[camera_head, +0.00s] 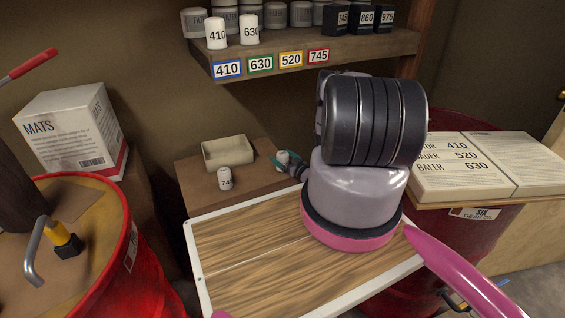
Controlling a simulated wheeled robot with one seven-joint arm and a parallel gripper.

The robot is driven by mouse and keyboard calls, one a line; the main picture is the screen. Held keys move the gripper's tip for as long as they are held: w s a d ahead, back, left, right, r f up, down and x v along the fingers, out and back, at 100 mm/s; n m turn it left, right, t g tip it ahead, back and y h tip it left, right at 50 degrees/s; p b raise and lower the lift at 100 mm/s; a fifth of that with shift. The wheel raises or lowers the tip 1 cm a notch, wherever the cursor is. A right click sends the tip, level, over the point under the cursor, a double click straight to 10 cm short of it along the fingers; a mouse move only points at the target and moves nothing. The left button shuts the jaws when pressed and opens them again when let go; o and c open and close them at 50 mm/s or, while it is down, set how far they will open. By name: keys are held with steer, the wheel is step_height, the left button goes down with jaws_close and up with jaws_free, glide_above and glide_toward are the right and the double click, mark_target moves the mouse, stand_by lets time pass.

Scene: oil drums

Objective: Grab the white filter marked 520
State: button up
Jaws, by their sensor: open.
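My gripper (289,162), with teal fingers, is low over the brown bench (196,192) at the centre, partly hidden behind my arm. A small white filter (282,156) stands at its open fingers; I cannot read its marking or tell whether they touch it. A white filter whose marking starts 74 (225,178) stands to its left on the bench. On the shelf (380,46), white filters marked 410 (216,34) and 630 (249,30) stand at the front. The yellow 520 shelf label (291,60) has no white filter directly above it.
A beige open tray (228,152) lies on the bench behind the filters. A red drum (85,250) and a MATS box (72,130) are at left. Black filters (366,18) and grey ones (301,14) fill the shelf.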

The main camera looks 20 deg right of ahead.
steer(key=shift+x, duration=1.5)
jaws_close()
steer(key=shift+r, duration=0.1)
